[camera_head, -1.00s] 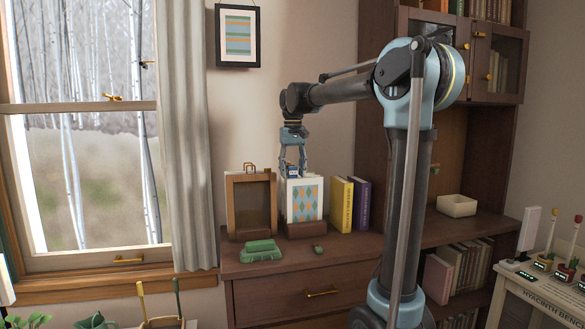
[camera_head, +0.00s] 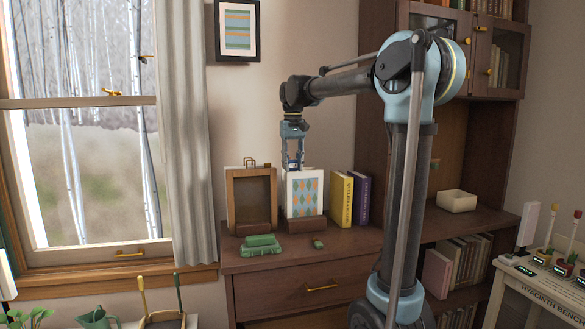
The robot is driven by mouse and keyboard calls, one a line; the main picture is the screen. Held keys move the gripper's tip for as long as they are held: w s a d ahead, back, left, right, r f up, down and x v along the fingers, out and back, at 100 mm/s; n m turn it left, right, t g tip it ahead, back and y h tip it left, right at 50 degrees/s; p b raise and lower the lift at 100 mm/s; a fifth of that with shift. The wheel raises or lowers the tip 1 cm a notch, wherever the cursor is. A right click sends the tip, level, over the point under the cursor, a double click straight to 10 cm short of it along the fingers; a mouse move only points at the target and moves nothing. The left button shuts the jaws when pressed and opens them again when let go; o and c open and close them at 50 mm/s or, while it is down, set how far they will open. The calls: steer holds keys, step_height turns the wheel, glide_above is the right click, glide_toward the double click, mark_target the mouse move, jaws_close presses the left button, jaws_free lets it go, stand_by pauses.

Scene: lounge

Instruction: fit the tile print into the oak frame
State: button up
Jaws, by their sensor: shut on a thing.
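The tile print (camera_head: 305,194), a white card with an orange, blue and green diamond pattern, stands upright in a wooden holder (camera_head: 303,225) on the cabinet top. The oak frame (camera_head: 230,200) stands upright just left of it, with a dark opening and a brass-coloured clip on top. My gripper (camera_head: 293,165) points down over the print and is shut on its top edge. The fingertips are small in this view, and how far they reach behind the print is hidden.
A green object (camera_head: 260,245) and a small green piece (camera_head: 318,244) lie in front on the cabinet top (camera_head: 350,252). Yellow (camera_head: 341,200) and purple (camera_head: 361,200) books stand close right of the print. A cream tray (camera_head: 456,203) sits further right. A striped picture (camera_head: 238,30) hangs above.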

steer(key=shift+r, duration=4.4)
